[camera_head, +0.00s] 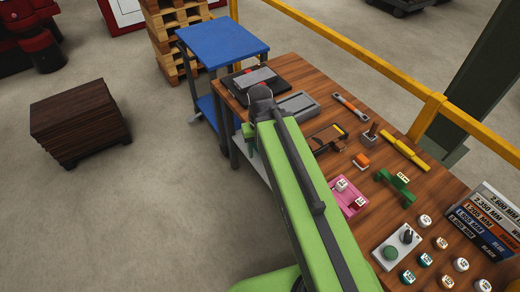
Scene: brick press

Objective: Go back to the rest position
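My green arm crosses the picture from the bottom middle up to a dark grey joint over the left end of the wooden workbench (310,73). My gripper's fingers do not show; whatever lies beyond that joint is hidden behind the arm. I cannot tell whether the gripper holds anything. Under and behind the joint, a dark device with a grey block (254,77) sits on the bench, with a grey tray (299,106) to its right. A pink tray (353,207) with small white and dark red pieces lies right beside the arm.
The bench also holds a green part (396,186), a yellow tool (405,151), a control box with a green button (389,253), several round labelled pieces and a sign board (484,222). A blue cart (222,42) stands behind. Floor left of the arm is clear around a brown crate (80,121).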

